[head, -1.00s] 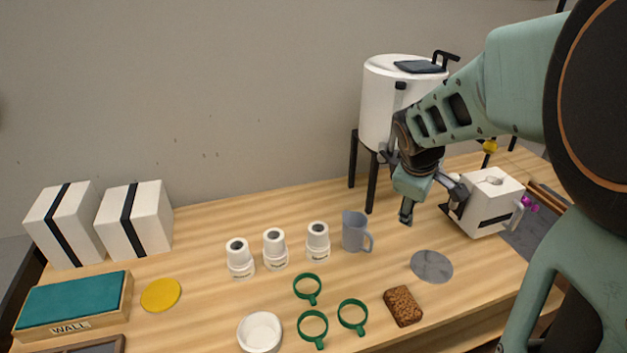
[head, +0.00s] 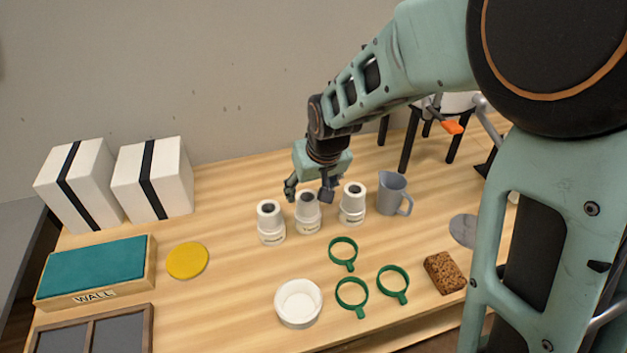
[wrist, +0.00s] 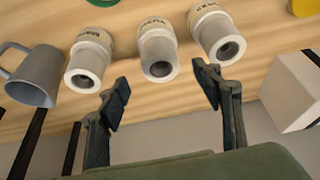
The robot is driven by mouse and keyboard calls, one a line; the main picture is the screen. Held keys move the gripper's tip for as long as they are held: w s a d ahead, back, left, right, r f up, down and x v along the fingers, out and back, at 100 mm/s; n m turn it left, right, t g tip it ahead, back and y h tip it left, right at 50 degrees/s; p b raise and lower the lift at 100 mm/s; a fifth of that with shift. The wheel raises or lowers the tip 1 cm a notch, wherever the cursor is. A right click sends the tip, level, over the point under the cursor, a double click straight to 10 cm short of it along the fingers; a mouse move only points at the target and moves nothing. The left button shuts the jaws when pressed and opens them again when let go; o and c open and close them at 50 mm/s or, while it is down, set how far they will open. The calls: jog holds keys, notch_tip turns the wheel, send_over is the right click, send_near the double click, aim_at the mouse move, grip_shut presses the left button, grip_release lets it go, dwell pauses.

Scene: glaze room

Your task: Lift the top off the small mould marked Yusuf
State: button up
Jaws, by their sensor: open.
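Three small white two-part moulds stand in a row: left mould (head: 270,223), middle mould (head: 307,215), right mould (head: 352,204). Each has a narrower top with a dark round hole, on a wider base with small lettering. The lettering is too small for me to tell which reads Yusuf. My gripper (head: 308,191) is open and empty at the middle mould, its fingers to either side of that mould's top. In the wrist view the middle mould (wrist: 157,50) lies in line with the gap between my fingertips (wrist: 163,93), seemingly just beyond them.
A grey-blue jug (head: 391,194) stands just right of the moulds. Green rings (head: 343,252), a white bowl (head: 298,302) and a brown sponge (head: 444,272) lie in front. A yellow disc (head: 187,260) and strapped white blocks (head: 153,178) are left. My arm hides the table's right side.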

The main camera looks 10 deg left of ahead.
aim_at(307, 199)
jog(key=shift+x, duration=3.5)
jog(key=shift+c, duration=0.7)
jog(key=c, duration=1.1)
jog(key=shift+c, duration=0.2)
jog(key=shift+r, duration=0.15)
